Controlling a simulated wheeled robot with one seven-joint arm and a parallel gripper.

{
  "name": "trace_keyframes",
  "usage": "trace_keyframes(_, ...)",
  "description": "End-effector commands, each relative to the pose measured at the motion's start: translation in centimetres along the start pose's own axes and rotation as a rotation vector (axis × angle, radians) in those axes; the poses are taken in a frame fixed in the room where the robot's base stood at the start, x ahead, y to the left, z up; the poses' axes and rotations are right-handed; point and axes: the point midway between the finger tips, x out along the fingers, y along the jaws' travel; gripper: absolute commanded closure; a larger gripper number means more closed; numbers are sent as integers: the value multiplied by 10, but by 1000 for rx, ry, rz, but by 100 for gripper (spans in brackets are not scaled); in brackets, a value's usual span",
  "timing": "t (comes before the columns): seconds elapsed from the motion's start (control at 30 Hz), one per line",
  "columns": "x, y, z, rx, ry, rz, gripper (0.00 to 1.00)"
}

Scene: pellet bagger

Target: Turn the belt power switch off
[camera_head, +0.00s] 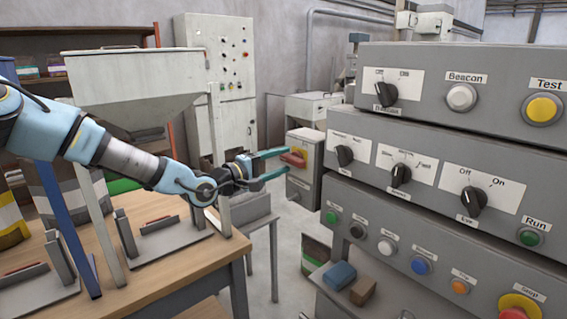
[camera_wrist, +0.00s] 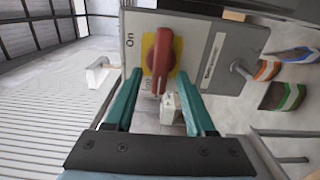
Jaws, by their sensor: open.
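A red rotary handle (camera_wrist: 160,62) sits on a yellow plate on the front of a grey switch box (camera_wrist: 215,50). The handle is long in the wrist view's vertical direction. In the head view the box (camera_head: 305,190) stands beyond the table, with the red handle (camera_head: 294,159) lying about level. My gripper (camera_head: 287,160) is open. In the wrist view its teal fingertips (camera_wrist: 158,74) are on either side of the handle; contact cannot be told.
A large grey control panel (camera_head: 440,130) with knobs and buttons fills the right. A wooden table (camera_head: 185,285) with metal fixtures is at lower left. A hopper (camera_head: 135,80) stands behind my arm. A blue block (camera_head: 339,275) and a brown block (camera_head: 363,290) lie below the panel.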

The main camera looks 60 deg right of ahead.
Motion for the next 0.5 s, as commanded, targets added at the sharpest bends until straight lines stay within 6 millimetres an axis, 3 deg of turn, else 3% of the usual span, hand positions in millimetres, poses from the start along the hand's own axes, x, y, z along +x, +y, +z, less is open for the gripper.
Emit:
trace_keyframes(0.3, -63, -4, -2, 0, 3, 0, 45)
trace_keyframes(0.5, -90, -2, 0, -1, 1, 0, 45)
